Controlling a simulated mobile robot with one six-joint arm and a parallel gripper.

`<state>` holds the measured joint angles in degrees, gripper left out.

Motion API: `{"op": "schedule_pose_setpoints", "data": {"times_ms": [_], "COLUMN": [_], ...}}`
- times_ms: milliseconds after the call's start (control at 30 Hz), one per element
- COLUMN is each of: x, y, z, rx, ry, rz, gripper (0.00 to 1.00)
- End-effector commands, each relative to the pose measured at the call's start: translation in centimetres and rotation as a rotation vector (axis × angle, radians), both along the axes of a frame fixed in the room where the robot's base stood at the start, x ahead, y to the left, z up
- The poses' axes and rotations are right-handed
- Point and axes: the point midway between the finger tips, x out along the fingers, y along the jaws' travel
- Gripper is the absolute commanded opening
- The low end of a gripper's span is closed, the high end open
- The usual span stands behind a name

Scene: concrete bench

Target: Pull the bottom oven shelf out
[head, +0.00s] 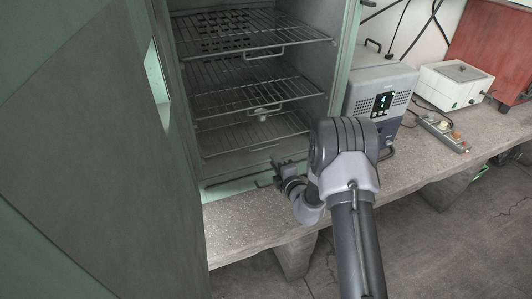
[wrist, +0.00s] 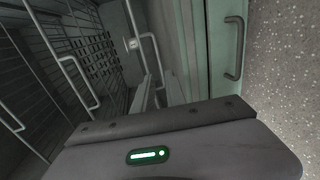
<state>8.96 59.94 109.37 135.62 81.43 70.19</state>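The open oven (head: 190,120) stands on the bench, with wire shelves at three heights. The bottom oven shelf (head: 245,136) is inside, below the middle shelf (head: 235,96). In the wrist view a bent handle (wrist: 141,36), apparently the bottom shelf's, lies just ahead of my fingers. My gripper (head: 280,163) is low at the oven mouth, in front of the bottom shelf, and hides part of its front edge. In the wrist view my gripper's (wrist: 162,82) two fingers are apart with a gap between them. I cannot tell whether the handle lies between them or beyond their tips.
The top shelf (head: 240,30) has its own handle. The green lower front of the oven (wrist: 217,35) carries another handle (wrist: 236,48). The open oven door (head: 85,130) fills the left. A grey device (head: 380,88) stands right of the oven; bare bench (head: 235,225) lies in front.

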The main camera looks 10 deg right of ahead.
Motion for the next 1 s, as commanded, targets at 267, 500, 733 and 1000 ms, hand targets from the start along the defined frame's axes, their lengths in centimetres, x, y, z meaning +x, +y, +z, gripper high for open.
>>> {"op": "schedule_pose_setpoints", "data": {"times_ms": [267,500,733,1000], "x": [6.7,8.5,8.6,8.6], "y": [1.4,1.7,1.8,1.7], "z": [-1.6,-1.8,-1.8,-1.7], "rx": [0.000,-0.002,-0.002,-0.001], "ry": [-0.002,0.000,0.000,-0.002], "rz": [0.002,0.002,0.002,0.002], "gripper": [0.16,0.16,0.16,0.00]}}
